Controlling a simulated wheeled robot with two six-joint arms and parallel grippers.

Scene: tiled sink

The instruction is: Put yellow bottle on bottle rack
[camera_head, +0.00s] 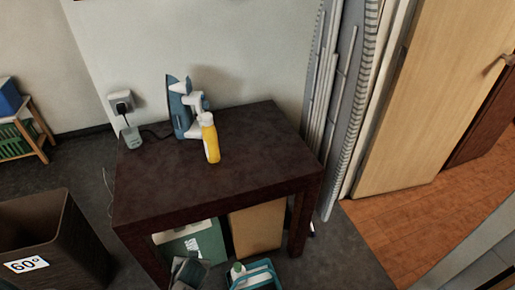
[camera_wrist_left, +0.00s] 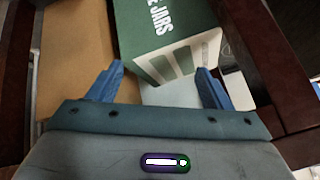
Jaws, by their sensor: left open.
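The yellow bottle (camera_head: 210,142) with a white top stands upright on the dark brown table, in front of a blue and white iron. A teal open caddy (camera_head: 265,268) with a white and green bottle in it is low in front of the table, cut by the lower picture edge; I cannot tell whether it is the bottle rack. My left gripper (camera_wrist_left: 160,80) is open and empty, with its blue fingers facing the boxes under the table. A grey-blue shape that seems to be it shows at the bottom of the head view (camera_head: 188,268), well below the yellow bottle.
The iron (camera_head: 180,108) and a grey charger (camera_head: 132,137) with a cord are on the table (camera_head: 165,185). A green box (camera_head: 195,240) and a cardboard box (camera_head: 258,228) are below it. A dark bin (camera_head: 55,240) stands left. The front tabletop is clear.

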